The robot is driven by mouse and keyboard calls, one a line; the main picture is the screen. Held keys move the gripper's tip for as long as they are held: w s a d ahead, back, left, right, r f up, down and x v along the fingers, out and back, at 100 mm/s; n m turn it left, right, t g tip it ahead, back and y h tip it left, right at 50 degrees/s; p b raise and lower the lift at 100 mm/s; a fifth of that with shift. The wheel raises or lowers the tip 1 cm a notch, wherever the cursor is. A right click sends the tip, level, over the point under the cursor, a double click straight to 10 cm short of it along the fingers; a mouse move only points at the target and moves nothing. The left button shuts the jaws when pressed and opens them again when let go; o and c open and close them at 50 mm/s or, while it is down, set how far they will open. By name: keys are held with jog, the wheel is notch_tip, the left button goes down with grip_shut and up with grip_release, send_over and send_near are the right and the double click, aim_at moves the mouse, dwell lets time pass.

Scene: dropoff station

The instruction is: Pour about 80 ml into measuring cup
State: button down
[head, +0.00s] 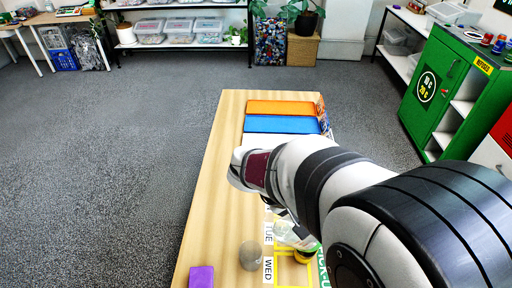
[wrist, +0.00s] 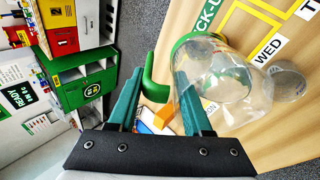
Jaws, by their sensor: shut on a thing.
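A clear jug (wrist: 235,95) with a green rim and a green handle (wrist: 150,80) fills the right middle of the wrist view. My gripper (wrist: 160,75) is shut on the handle, with its teal fingers on either side. In the head view the jug (head: 288,236) shows partly below my arm, which hides most of my gripper. Its liquid level and exact tilt are unclear. A small grey, rounded vessel (head: 250,255), possibly the measuring cup, stands on the table beside the WED label. It also shows past the jug in the wrist view (wrist: 289,80), apart from it.
The wooden table (head: 208,190) carries an orange block (head: 280,107), a blue block (head: 281,124) and a purple block (head: 201,277). Yellow outlined squares mark the table. The table's left strip is clear.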

jog(key=shift+a+h, duration=0.3)
jog(key=shift+s+a+t+h+p, duration=0.25)
jog(key=shift+a+h+p, duration=0.35)
jog(key=shift+h, duration=0.5)
dwell(0.5)
jog(key=shift+a+f+t+h+p, duration=0.25)
jog(key=shift+a+f+h+p, duration=0.5)
jog(key=shift+f+h+p, duration=0.1)
dwell(2.1)
jog(key=shift+w+d+r+y, duration=0.1)
jog(key=shift+d+r+y, duration=0.7)
jog(key=shift+r, duration=0.2)
jog(key=d+y, duration=0.1)
jog(key=g+y, duration=0.1)
jog(key=shift+w+d+y+b, duration=0.15)
jog(key=shift+d+y+b, duration=0.15)
jog(key=shift+d+y, duration=0.05)
jog(key=shift+w+d+f+y, duration=0.1)
jog(key=shift+d+f+y, duration=0.2)
jog(key=shift+y, duration=0.3)
jog(key=shift+d, duration=0.15)
